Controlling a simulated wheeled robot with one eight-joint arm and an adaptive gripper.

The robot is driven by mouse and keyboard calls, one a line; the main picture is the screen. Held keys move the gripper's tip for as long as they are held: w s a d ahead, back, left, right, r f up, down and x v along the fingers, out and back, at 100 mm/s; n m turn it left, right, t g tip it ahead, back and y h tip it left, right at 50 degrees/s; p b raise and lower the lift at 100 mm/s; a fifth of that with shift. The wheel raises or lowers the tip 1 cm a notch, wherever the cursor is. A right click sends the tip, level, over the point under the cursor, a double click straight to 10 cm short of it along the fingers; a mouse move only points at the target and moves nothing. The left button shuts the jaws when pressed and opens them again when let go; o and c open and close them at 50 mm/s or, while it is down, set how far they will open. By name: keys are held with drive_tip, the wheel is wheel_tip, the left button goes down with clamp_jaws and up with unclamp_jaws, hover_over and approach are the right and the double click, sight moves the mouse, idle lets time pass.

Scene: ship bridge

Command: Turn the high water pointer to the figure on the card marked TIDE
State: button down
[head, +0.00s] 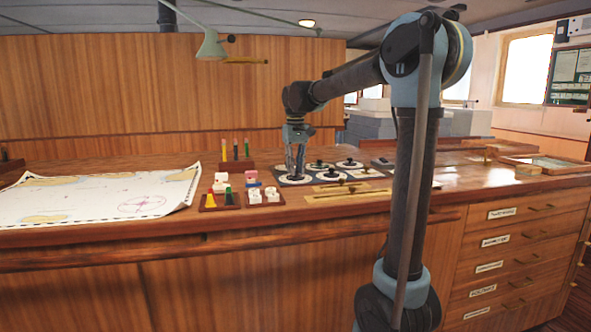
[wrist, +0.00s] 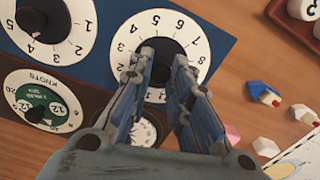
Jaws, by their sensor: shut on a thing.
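My gripper (head: 295,170) reaches down onto the nearest left dial of a group on the chart table. In the wrist view its two fingers (wrist: 165,63) are on either side of a black knob (wrist: 152,47), shut on it. The knob sits at the middle of a white dial (wrist: 126,42) with black figures around its rim. The fingers hide the lower part of this dial and much of the knob. I cannot tell which figure its pointer is at, nor read its name. I cannot make out a card marked TIDE in either view.
In the wrist view a second white dial (wrist: 81,38) and a green-centred KNOTS dial (wrist: 72,108) lie close by. A chart (head: 100,194) covers the table's left. Coloured markers and white blocks stand left of the dials; brass instruments (head: 350,190) lie in front.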

drive_tip(key=c, duration=1.4)
unclamp_jaws()
drive_tip(key=shift+c, duration=0.2)
drive_tip(key=shift+r, duration=0.1)
wheel_tip(320, 180, up, 12)
